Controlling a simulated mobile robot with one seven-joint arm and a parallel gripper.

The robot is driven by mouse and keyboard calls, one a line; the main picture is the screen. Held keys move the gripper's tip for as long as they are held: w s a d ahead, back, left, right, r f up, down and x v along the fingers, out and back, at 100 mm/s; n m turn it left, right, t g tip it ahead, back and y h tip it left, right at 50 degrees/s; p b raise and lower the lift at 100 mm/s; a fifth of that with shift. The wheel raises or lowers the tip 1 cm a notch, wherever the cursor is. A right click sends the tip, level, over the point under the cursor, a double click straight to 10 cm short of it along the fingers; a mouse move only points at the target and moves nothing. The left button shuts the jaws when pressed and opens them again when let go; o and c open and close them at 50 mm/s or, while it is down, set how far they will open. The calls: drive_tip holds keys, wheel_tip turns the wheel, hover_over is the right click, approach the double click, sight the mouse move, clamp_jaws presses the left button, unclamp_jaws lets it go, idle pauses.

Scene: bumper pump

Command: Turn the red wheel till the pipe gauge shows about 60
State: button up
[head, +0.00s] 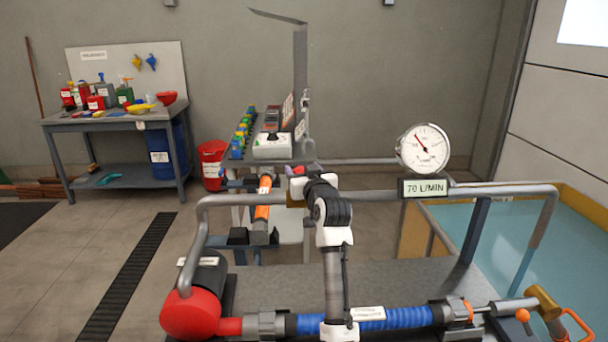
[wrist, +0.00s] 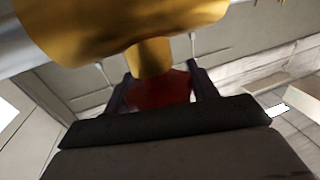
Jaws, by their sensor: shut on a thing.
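In the wrist view, my gripper (wrist: 161,76) has its two dark fingers on either side of the red wheel (wrist: 157,93), shut on it. Only a dark red part of the wheel shows between the fingers. A brass valve body and stem (wrist: 120,30) sit just beyond it. In the head view, the round white pipe gauge (head: 424,149) stands on the grey pipe at right. Its needle points to the upper left; the scale figures are too small to read. A plate below it (head: 425,187) reads 70 L/MIN.
A red pump (head: 190,314) joins a blue ribbed hose (head: 385,319) along the front. A grey pipe frame (head: 375,196) crosses above the bench. An orange handle (head: 577,324) is at the right front, beside a water tank (head: 575,245). A workbench (head: 110,118) stands back left.

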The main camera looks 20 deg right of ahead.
drive_tip(key=shift+f+y, duration=0.1)
drive_tip(key=shift+y, duration=0.2)
drive_tip(key=o, duration=1)
drive_tip(key=s+b, duration=0.3)
drive_tip(key=s, duration=1.1)
drive_tip(key=shift+a+b, duration=0.15)
drive_tip(key=shift+b, duration=0.25)
drive_tip(key=shift+w, duration=0.1)
